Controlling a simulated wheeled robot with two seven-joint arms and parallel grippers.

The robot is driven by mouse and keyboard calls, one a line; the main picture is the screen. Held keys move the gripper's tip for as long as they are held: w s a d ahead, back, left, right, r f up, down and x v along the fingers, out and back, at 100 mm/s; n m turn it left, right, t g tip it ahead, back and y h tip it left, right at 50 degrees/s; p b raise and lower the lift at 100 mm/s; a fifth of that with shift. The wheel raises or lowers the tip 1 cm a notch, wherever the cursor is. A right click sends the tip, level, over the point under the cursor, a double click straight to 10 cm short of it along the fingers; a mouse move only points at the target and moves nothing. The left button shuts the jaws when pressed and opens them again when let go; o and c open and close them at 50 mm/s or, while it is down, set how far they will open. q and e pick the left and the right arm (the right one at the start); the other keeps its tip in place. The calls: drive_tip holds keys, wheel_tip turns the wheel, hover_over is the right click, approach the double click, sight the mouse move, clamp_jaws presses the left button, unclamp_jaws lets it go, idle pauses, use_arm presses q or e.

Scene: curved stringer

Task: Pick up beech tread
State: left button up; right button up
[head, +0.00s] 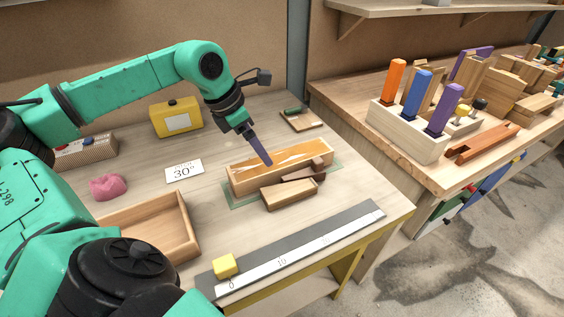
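A pale wooden block (290,191), possibly the beech tread, lies on the bench in front of a long wooden form (240,187). Darker brown pieces (303,173) lie between them at the right. My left gripper (264,157) points down at the middle of the form, behind the pale block and apart from it. A slim purple-grey part extends from the gripper to the form's top; I cannot tell whether it is closed fingers or a held piece. Its tip is close to the form, and contact is unclear. My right gripper is out of view.
An open wooden tray (192,249) stands at left. A ruler strip (300,251) with a yellow cube (225,265) runs along the front edge. A "30°" card (184,171) and yellow box (177,118) stand behind. A second bench holds a block rack (405,138).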

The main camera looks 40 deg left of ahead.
sight(282, 165)
use_arm(q)
drive_tip(key=p+x, duration=0.1)
drive_tip(key=x, duration=0.5)
drive_tip(key=shift+w+f+p, duration=0.2)
drive_tip(key=shift+w+p, duration=0.1)
drive_tip(key=shift+p, duration=0.05)
drive_tip(key=shift+a+f, duration=0.15)
clamp_jaws()
drive_tip(key=shift+w, duration=0.1)
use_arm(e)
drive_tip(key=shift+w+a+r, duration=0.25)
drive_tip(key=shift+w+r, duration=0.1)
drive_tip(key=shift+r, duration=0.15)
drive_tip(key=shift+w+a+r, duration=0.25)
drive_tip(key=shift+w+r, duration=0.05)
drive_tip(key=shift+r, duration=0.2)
